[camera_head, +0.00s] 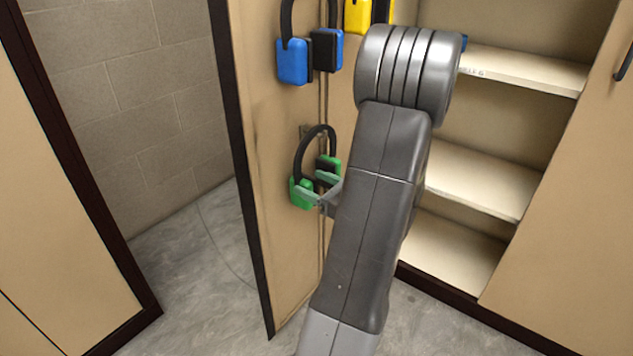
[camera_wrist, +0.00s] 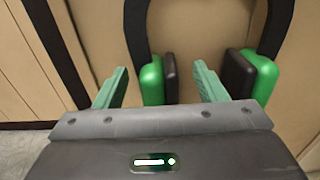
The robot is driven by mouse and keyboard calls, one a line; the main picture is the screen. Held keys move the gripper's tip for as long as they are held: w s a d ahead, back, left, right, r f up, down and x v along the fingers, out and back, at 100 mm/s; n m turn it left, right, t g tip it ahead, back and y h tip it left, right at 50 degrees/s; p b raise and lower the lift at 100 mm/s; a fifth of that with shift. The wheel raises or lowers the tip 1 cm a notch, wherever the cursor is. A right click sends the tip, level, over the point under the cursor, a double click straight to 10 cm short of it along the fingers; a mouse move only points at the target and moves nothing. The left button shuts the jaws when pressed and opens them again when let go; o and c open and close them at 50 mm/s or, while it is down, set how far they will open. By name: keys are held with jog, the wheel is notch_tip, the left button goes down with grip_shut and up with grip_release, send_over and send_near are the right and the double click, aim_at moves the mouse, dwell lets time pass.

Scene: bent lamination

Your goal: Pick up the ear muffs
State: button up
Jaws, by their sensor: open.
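Green ear muffs (camera_head: 301,192) with a black headband hang on the inner face of the open cabinet door. In the wrist view their two cups show, the left green-and-black cup (camera_wrist: 153,82) and the right one (camera_wrist: 262,76), with the band rising above. My gripper (camera_head: 328,187) is at the cups. In the wrist view my gripper (camera_wrist: 158,86) is open, with the left cup between its two fingers. The right finger is in the gap between the two cups. Whether the fingers touch the cups cannot be told.
Blue ear muffs (camera_head: 293,62) hang higher on the same door (camera_head: 262,130), with yellow ones (camera_head: 357,15) beside them at the top. Cabinet shelves (camera_head: 480,180) stand to the right of my arm. Grey floor (camera_head: 195,260) lies open to the left of the door.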

aim_at(303, 177)
jog(key=shift+b+x, duration=0.45)
jog(key=shift+x, duration=1.35)
jog(key=shift+s+r, duration=0.1)
jog(key=c, duration=1.2)
jog(key=shift+r, duration=0.1)
